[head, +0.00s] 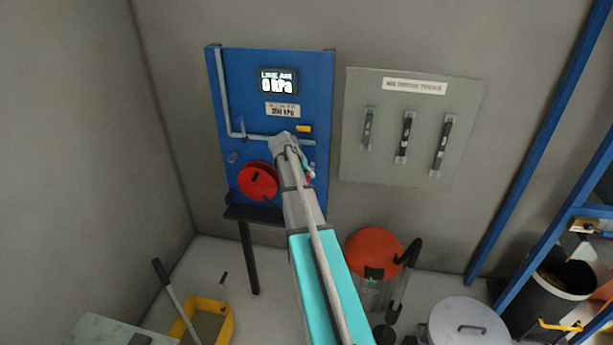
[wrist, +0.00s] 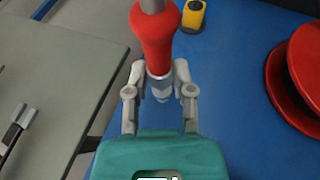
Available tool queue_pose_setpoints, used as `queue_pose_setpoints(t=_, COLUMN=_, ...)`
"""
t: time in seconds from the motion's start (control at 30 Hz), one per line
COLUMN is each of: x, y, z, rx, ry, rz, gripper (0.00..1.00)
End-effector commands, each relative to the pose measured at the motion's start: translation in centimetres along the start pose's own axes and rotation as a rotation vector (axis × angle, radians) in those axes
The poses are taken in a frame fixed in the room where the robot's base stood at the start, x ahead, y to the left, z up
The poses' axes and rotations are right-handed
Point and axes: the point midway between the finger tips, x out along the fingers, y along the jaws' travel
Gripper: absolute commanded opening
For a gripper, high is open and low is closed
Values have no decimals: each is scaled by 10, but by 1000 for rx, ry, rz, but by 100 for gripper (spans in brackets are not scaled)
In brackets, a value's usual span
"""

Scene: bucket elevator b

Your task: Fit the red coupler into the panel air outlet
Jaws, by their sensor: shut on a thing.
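The red coupler (wrist: 155,38) has a metal collar at its lower end and is held between the fingers of my gripper (wrist: 160,78) in the wrist view. A grey cylindrical piece meets its top at the picture edge; I cannot tell whether this is a hose or the outlet. The blue panel (head: 275,110) is on the wall in the head view, with a grey pipe and a display reading 0 kPa. My gripper (head: 307,168) is in front of its lower right part, mostly hidden by my arm. I cannot clearly pick out the air outlet.
A red reel (head: 258,182) is on the panel, left of my arm. A yellow part (wrist: 192,16) is beside the coupler in the wrist view. A grey tool board (head: 410,130) hangs to the right. An orange-topped vacuum (head: 374,252) and yellow bucket (head: 210,322) stand below.

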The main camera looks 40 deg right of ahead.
Motion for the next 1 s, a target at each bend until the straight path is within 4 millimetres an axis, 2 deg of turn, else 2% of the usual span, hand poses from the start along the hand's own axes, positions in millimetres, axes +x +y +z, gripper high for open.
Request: queue_pose_setpoints(t=1.0, x=7, y=0, z=-17, rx=0, ry=0, rz=0, gripper=0)
